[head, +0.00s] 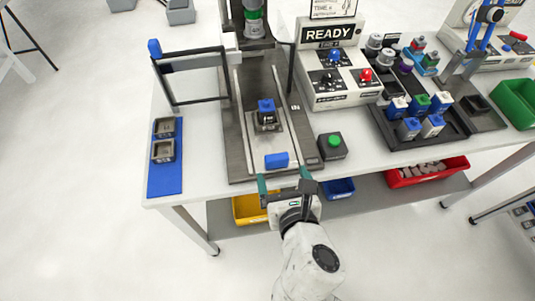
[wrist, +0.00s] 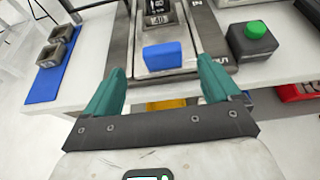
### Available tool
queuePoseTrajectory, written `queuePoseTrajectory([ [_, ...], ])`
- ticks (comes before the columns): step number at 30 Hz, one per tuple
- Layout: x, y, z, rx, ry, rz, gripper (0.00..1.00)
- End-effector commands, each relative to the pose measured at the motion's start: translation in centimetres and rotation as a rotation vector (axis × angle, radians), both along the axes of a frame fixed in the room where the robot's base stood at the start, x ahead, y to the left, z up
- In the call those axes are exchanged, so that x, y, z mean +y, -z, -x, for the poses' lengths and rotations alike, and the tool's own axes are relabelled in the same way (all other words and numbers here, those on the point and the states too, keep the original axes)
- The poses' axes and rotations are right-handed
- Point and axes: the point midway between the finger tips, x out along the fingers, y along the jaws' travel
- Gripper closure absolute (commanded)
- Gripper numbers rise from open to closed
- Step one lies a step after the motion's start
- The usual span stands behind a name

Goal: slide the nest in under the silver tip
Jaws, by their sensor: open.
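The nest (head: 268,128) is a small dark grey holder carrying a blue-topped piece (head: 266,106). It sits midway along the pale slide track of the press; its lower part shows at the top of the wrist view (wrist: 160,18). A blue handle block (head: 277,160) is at the track's near end and shows large in the wrist view (wrist: 162,56). The silver tip (head: 254,33) hangs under the green cylinder at the far end, beyond the nest. My gripper (head: 284,178) is open and empty, just in front of the blue handle, its teal fingers spread wider than the handle.
A green button box (head: 332,146) stands right of the track. A black guard frame with a blue knob (head: 155,48) stands at the left. A blue mat (head: 166,180) holds two grey nests. The READY console (head: 335,72) and a tray of parts (head: 420,138) are at the right.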

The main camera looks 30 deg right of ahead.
Motion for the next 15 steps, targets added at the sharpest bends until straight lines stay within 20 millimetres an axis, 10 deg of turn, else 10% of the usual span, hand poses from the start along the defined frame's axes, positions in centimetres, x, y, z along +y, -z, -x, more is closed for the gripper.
queuePoseTrajectory([
  [15,-2.5,3.2,-7.4,0.0,0.006,-0.005,0.11],
])
